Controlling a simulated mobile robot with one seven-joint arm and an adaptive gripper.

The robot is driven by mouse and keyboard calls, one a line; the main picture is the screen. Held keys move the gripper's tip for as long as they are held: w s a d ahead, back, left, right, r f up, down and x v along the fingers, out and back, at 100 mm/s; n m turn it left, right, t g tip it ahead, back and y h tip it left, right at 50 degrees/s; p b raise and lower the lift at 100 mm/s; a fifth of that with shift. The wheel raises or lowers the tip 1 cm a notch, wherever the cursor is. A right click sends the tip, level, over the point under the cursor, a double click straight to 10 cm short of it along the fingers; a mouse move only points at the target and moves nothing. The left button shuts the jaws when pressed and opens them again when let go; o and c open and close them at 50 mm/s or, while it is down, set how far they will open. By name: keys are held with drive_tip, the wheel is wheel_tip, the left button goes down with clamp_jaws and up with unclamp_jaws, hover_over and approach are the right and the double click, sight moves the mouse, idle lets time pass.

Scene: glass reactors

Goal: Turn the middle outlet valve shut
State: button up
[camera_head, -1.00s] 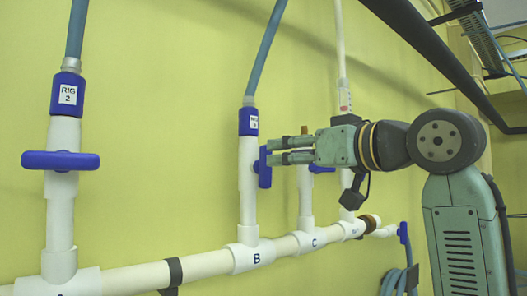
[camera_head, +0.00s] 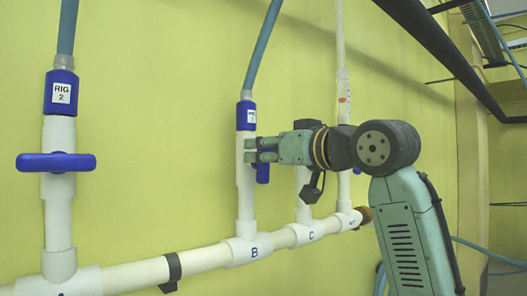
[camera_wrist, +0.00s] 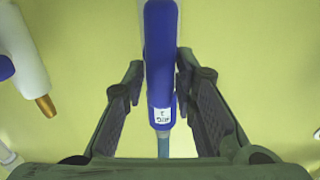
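The white riser pipe of outlet B (camera_head: 245,200) stands in the middle of the head view. Its blue valve handle (camera_head: 263,174) lies along the pipe, upright, partly hidden by my gripper (camera_head: 252,150). In the wrist view the blue handle (camera_wrist: 160,50) runs lengthwise between the fingers of my gripper (camera_wrist: 160,68). The fingers are open, one on each side of it. A gap shows on the left; the right finger is very near the handle, and I cannot tell whether it touches. A blue connector with a white label (camera_wrist: 162,117) shows beyond the handle.
Outlet A's blue handle (camera_head: 56,162) at the left lies across its pipe. Outlet C's riser (camera_head: 303,206) stands close on the right, partly behind my arm. The white manifold pipe (camera_head: 135,275) runs below. A yellow wall (camera_head: 150,90) is behind.

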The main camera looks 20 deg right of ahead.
clamp_jaws()
drive_tip(key=shift+d+m, duration=0.1)
drive_tip(key=shift+m, duration=0.2)
drive_tip(key=m, duration=0.3)
drive_tip(key=shift+w+d, duration=0.1)
drive_tip(key=shift+d, duration=0.15)
drive_tip(key=m, duration=0.4)
drive_tip(key=d+f+m+b, duration=0.1)
drive_tip(key=m, duration=0.4)
drive_tip(key=f+m, duration=0.1)
drive_tip(key=m, duration=0.3)
drive_tip(key=shift+w+d+f+m+b, duration=0.15)
drive_tip(key=shift+w+f+m+b, duration=0.1)
drive_tip(key=shift+m+b, duration=0.15)
